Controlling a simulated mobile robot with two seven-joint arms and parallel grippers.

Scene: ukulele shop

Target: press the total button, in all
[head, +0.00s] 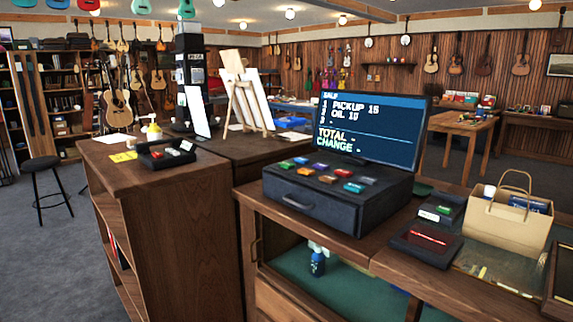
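The cash register (320,208) is a black box on the wooden counter, with a drawer handle on its front. Several coloured buttons sit on its top: a green button (286,165), an orange button (306,171), a red button (343,173), a teal button (354,187) and others in blue, purple, brown and grey. Their labels are too small to read, so I cannot tell which is total. The screen (372,128) behind reads SALE, PICKUP 15, OIL, seemingly 10, and dashes beside TOTAL and CHANGE. Neither of my grippers is in view.
On the left counter are a black tray (166,153), yellow notes (123,157) and a bottle. An easel (245,100) stands behind.

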